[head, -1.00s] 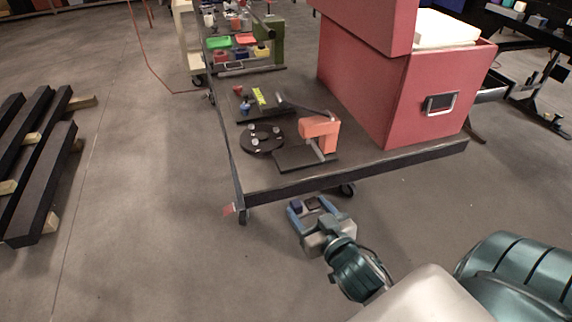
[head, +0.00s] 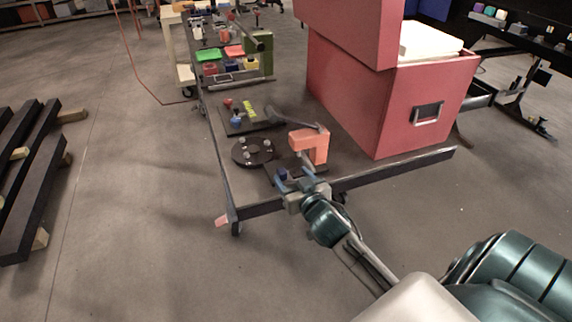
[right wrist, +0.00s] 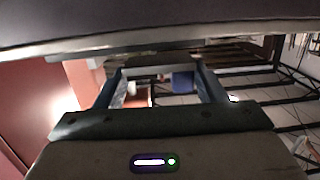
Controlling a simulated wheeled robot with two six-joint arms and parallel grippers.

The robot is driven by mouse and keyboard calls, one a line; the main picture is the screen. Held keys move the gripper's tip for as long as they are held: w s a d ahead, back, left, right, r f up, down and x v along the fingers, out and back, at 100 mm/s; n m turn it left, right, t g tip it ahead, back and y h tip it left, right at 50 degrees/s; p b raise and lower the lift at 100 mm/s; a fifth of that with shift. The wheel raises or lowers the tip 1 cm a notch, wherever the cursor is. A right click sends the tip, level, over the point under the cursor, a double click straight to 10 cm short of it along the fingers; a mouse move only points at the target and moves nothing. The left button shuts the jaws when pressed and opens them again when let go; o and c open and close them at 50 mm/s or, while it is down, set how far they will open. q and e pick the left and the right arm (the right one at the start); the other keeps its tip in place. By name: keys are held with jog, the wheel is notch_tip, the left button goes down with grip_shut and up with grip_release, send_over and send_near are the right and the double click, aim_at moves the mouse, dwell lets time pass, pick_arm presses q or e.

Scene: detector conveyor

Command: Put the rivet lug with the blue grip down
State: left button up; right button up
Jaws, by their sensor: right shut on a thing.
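My right gripper (head: 290,176) is over the front edge of the dark cart top (head: 228,185), in front of the orange press (head: 308,146). It is shut on the rivet lug with the blue grip (head: 282,173); the blue part shows at its fingertips. In the right wrist view, a small blue block (right wrist: 182,81) and a dark piece show between the two fingers (right wrist: 158,86). The lug's body is mostly hidden, and I cannot tell whether it touches the cart. My left gripper is not in view.
A round black disc (head: 253,151) with pale pegs lies left of the press. Behind it is a dark board (head: 243,123) with small red, blue and yellow-green pieces. Coloured bins (head: 210,56) stand farther back.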

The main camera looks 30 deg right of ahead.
aim_at(287, 169)
jog(key=shift+w+d+r, duration=0.1)
jog(key=shift+w, duration=0.65)
jog(key=x, duration=0.1)
jog(key=p+x, duration=0.1)
jog(key=x, duration=0.1)
jog(key=shift+w+r+p, duration=0.15)
jog(key=shift+w+p, duration=0.1)
jog(key=shift+p, duration=0.1)
jog(key=shift+f, duration=0.35)
jog(key=shift+s, duration=0.1)
jog(key=shift+f, duration=0.1)
jog(key=o, duration=1.2)
jog(key=shift+s, duration=0.1)
